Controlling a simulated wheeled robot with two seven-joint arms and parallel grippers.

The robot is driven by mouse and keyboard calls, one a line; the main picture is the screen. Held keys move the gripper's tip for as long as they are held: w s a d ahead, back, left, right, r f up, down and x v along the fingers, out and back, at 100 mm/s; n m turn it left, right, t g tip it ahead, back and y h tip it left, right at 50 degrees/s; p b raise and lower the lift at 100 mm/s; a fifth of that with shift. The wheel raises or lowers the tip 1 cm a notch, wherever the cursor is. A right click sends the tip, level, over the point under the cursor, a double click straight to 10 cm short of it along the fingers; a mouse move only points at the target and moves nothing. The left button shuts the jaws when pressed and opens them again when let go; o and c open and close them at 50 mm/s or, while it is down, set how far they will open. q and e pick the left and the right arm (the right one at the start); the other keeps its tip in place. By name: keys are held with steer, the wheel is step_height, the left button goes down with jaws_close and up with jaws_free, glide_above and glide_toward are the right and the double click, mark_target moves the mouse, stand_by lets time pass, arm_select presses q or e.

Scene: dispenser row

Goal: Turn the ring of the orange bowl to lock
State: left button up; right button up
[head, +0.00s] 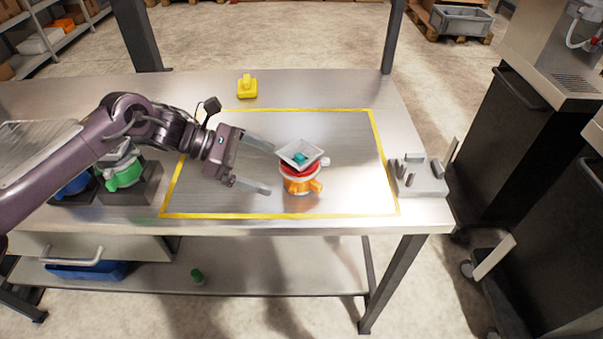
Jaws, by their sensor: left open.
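The orange bowl (296,186) stands on the metal table inside the yellow-taped rectangle, with an orange tab on its right side. A red ring (301,168) sits around its top. A tilted pale square tray or hopper (299,152) rests above the ring, with a small teal piece (300,158) in it. My left gripper (268,169) is open just left of the bowl, its fingers pointing right, one toward the hopper's left side and one lower, near the bowl. It holds nothing. My right gripper does not show.
A green-and-white unit (123,176) and a blue one (76,186) stand in dark holders at the left. A yellow block (247,88) stands behind the taped area. A grey fixture with upright pegs (419,178) sits at the table's right edge. The taped area's right part is clear.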

mark_target(296, 177)
arm_select(q)
steer(key=x, duration=0.4)
steer(key=shift+d, duration=0.1)
steer(key=b+x, duration=0.2)
steer(key=x, duration=0.1)
steer(key=shift+f+b, duration=0.2)
steer(key=shift+b, duration=0.2)
steer(key=shift+d+f+b, duration=0.1)
steer(key=shift+d+b, duration=0.3)
steer(key=shift+d, duration=0.1)
